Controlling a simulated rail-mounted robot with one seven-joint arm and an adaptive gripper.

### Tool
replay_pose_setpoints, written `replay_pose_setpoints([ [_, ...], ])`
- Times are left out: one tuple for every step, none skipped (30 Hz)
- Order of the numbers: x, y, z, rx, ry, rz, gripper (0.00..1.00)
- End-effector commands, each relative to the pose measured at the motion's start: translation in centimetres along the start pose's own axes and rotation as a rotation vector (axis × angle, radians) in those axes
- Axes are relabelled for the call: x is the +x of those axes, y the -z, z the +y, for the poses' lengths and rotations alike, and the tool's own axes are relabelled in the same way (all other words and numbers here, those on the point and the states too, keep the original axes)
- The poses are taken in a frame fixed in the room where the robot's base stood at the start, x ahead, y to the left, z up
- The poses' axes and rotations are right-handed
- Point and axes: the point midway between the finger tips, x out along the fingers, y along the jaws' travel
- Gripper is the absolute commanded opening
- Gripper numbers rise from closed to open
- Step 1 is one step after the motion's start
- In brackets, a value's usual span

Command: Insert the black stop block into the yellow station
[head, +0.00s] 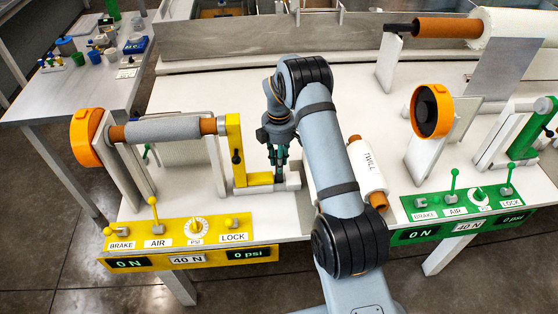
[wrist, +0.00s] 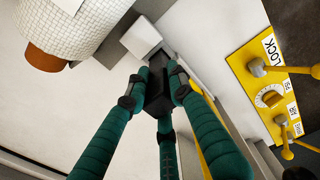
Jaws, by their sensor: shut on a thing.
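My gripper (head: 279,172) points down at the right end of the yellow station's frame (head: 237,150), left of my arm. In the wrist view its green fingers (wrist: 160,85) are closed around the black stop block (wrist: 158,102), whose dark faces show between the fingertips. In the head view the block is mostly hidden by the fingers. The yellow station's foot reaches toward a small pale grey block (head: 292,181), which also shows just beyond the fingertips in the wrist view (wrist: 142,38). I cannot tell whether the stop block touches it or the station.
The yellow control panel (head: 190,232) lies along the front edge and shows at right in the wrist view (wrist: 278,92). A white TWILL roll (head: 367,166) with a brown core lies close right of my gripper. The green station's panel (head: 465,205) is farther right.

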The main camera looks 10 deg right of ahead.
Motion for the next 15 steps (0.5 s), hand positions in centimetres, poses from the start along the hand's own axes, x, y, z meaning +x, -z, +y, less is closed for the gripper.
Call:
replay_pose_setpoints([
  [0.2,0.0,0.0,0.0,-0.001,0.0,0.0],
  [0.3,0.0,0.0,0.0,-0.001,0.0,0.0],
  [0.4,0.0,0.0,0.0,-0.001,0.0,0.0],
  [0.5,0.0,0.0,0.0,-0.001,0.0,0.0],
  [0.6,0.0,0.0,0.0,0.0,0.0,0.0],
  [0.7,0.0,0.0,0.0,0.0,0.0,0.0],
  [0.7,0.0,0.0,0.0,0.0,0.0,0.0],
  [0.8,0.0,0.0,0.0,0.0,0.0,0.0],
  [0.9,0.0,0.0,0.0,0.0,0.0,0.0],
  [1.0,0.0,0.0,0.0,0.0,0.0,0.0],
  [1.0,0.0,0.0,0.0,0.0,0.0,0.0],
  [1.1,0.0,0.0,0.0,0.0,0.0,0.0],
  [1.2,0.0,0.0,0.0,0.0,0.0,0.0],
  [1.3,0.0,0.0,0.0,0.0,0.0,0.0],
  [1.2,0.0,0.0,0.0,-0.001,0.0,0.23],
])
